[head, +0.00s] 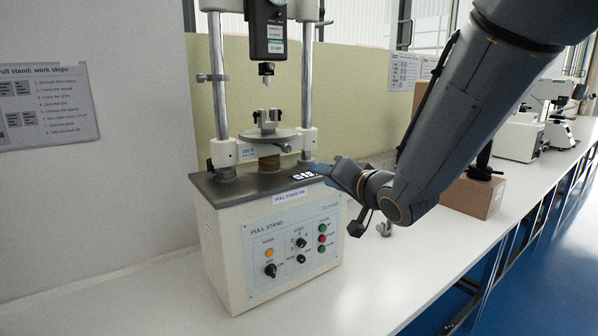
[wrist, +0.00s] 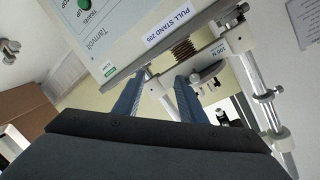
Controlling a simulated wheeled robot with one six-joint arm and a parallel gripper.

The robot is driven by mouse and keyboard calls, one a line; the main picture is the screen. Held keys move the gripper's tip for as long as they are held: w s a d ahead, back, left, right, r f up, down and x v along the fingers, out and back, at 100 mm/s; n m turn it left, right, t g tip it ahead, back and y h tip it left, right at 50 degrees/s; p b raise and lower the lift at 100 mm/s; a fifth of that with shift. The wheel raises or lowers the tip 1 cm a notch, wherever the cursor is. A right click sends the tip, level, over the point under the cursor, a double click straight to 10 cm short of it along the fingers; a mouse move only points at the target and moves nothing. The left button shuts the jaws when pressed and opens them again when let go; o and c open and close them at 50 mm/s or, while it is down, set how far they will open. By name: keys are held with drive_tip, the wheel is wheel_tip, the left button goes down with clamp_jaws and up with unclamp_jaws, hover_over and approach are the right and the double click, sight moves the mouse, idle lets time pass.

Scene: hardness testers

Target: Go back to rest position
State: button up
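The pull stand (head: 290,240) is a white machine with two metal columns, a front panel with knobs and buttons, and a round platform (head: 268,135) bearing a metal grip. A black gauge (head: 268,30) hangs above it. My gripper (head: 318,170) is at the right of the stand's dark top, its fingers partly hidden by the viewing angle. In the wrist view my gripper (wrist: 161,78) has two blue fingers spread apart with nothing visible between them. The pull stand's panel (wrist: 110,35) shows upside down beyond them. I cannot tell whether the fingers touch the stand.
A small metal part (head: 384,228) lies on the white bench (head: 370,285) right of the stand. A cardboard box (head: 474,195) stands farther right, below my arm. A grey wall with a work-steps sheet (head: 45,108) is at left. The bench front is clear.

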drive_tip(key=s+d+f+n+g+h, duration=0.1)
drive_tip(key=s+d+f+g+h, duration=0.2)
drive_tip(key=s+d+f, duration=0.3)
drive_tip(key=s+d+f+g+h, duration=0.3)
drive_tip(key=d+f, duration=0.1)
drive_tip(key=f, duration=0.5)
drive_tip(key=s+f+n+g, duration=0.1)
drive_tip(key=s+f+g, duration=0.2)
drive_tip(key=s, duration=0.5)
drive_tip(key=s+d+f+n+g+h, duration=0.1)
drive_tip(key=s+f+g, duration=0.2)
drive_tip(key=s, duration=0.6)
drive_tip(key=shift+d+g, duration=0.25)
drive_tip(key=shift+g, duration=0.35)
